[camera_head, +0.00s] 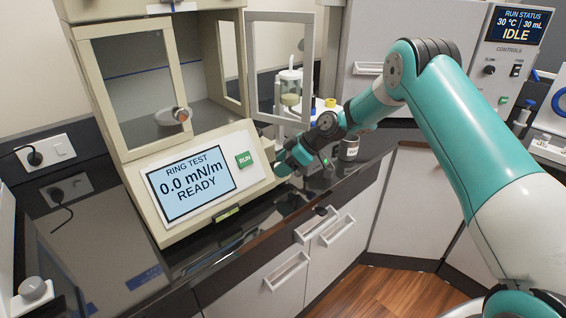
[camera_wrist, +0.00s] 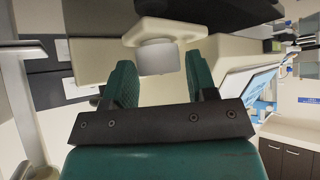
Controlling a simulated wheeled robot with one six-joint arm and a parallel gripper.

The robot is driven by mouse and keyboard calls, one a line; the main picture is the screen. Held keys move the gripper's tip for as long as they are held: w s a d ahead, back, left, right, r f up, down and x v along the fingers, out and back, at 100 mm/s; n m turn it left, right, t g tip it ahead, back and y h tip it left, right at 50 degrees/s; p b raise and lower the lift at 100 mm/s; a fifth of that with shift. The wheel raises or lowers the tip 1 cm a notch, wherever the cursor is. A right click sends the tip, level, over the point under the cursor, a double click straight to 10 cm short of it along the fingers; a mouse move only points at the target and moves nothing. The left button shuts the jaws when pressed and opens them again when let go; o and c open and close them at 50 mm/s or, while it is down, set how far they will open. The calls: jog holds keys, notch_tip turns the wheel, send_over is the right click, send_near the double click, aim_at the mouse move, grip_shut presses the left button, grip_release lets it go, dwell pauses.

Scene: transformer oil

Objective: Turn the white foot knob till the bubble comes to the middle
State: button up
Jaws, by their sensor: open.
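The white foot knob (camera_wrist: 157,58) shows in the wrist view as a short round cylinder under a cream foot plate (camera_wrist: 165,30). My gripper (camera_wrist: 160,82) is open, with one green finger on each side of the knob in the picture. Gaps show between the knob and both fingers, and how deep it sits between them I cannot tell. In the head view my gripper (camera_head: 287,163) is at the right lower side of the cream ring tester (camera_head: 140,185). The knob is not visible there. A small yellow-green level vial (camera_head: 228,213) sits on the tester's front edge; its bubble is too small to read.
The tester's screen (camera_head: 190,185) reads 0.0 mN/m READY, with a green RUN button (camera_head: 244,159). Its glass door (camera_head: 280,70) stands open above my gripper. A dark cup (camera_head: 349,148) and bottles stand behind my wrist.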

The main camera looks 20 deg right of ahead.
jog(key=shift+c, duration=0.2)
jog(key=c, duration=0.6)
jog(key=shift+f+m+b, duration=0.1)
jog(key=shift+m+b, duration=0.2)
jog(key=shift+b, duration=0.15)
jog(key=shift+s+a+m+t+h+b, duration=0.1)
jog(key=shift+m+t+h+b, duration=0.5)
jog(key=shift+m+t+b, duration=0.5)
jog(key=shift+m+t+h+b, duration=0.55)
jog(key=shift+m+b, duration=0.2)
jog(key=shift+m, duration=0.55)
jog(key=o, duration=0.6)
